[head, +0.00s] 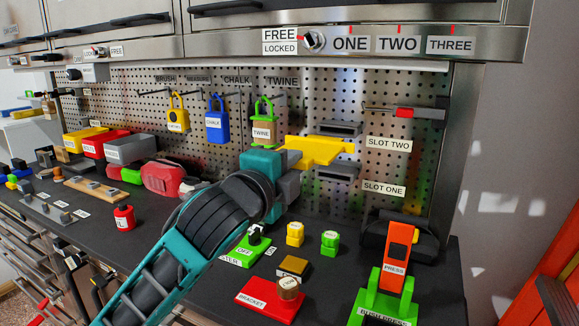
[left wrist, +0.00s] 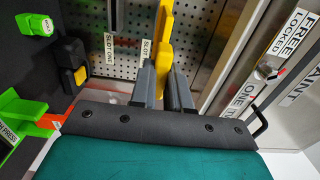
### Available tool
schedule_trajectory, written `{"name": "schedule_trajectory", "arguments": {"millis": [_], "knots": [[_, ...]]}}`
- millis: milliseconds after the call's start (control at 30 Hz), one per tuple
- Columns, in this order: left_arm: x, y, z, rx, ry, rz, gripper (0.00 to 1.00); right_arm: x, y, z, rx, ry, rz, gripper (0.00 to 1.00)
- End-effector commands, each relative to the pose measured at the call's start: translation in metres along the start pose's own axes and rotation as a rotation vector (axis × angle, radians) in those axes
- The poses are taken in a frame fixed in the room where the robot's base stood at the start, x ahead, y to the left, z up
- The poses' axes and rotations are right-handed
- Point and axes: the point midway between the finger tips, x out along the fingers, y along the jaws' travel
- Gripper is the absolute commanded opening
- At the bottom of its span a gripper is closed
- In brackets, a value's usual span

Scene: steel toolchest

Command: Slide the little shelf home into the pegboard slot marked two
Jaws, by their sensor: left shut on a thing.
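The little shelf (head: 318,150) is a yellow flat piece in front of the pegboard, near its right end. My left gripper (head: 288,160) is shut on its left part; the wrist view shows both grey fingers around the yellow shelf (left wrist: 163,45). A grey slot bracket (head: 340,127) shows just above the shelf and another grey bracket (head: 338,170) just below it. The SLOT TWO label (head: 388,145) is right of the shelf, and the SLOT ONE label (head: 384,188) is lower. I cannot tell whether the shelf touches or enters a bracket. My right gripper is out of view.
An orange and green press (head: 397,262) stands at the bench's right. A steel ledge (head: 420,44) overhangs the pegboard.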

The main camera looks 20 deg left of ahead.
Motion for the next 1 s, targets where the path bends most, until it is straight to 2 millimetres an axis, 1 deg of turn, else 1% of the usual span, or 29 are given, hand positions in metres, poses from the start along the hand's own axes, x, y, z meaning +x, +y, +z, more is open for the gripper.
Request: {"name": "schedule_trajectory", "arguments": {"millis": [533, 733, 1000], "knots": [[0.047, -0.001, -0.001, -0.001, 0.001, -0.003, 0.00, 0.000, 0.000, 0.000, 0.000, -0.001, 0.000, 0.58], [0.055, -0.002, 0.000, -0.001, 0.001, -0.005, 0.00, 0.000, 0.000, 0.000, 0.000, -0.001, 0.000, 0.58], [0.056, -0.002, -0.001, 0.000, 0.001, -0.005, 0.00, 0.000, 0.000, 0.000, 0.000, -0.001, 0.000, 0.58]]}}
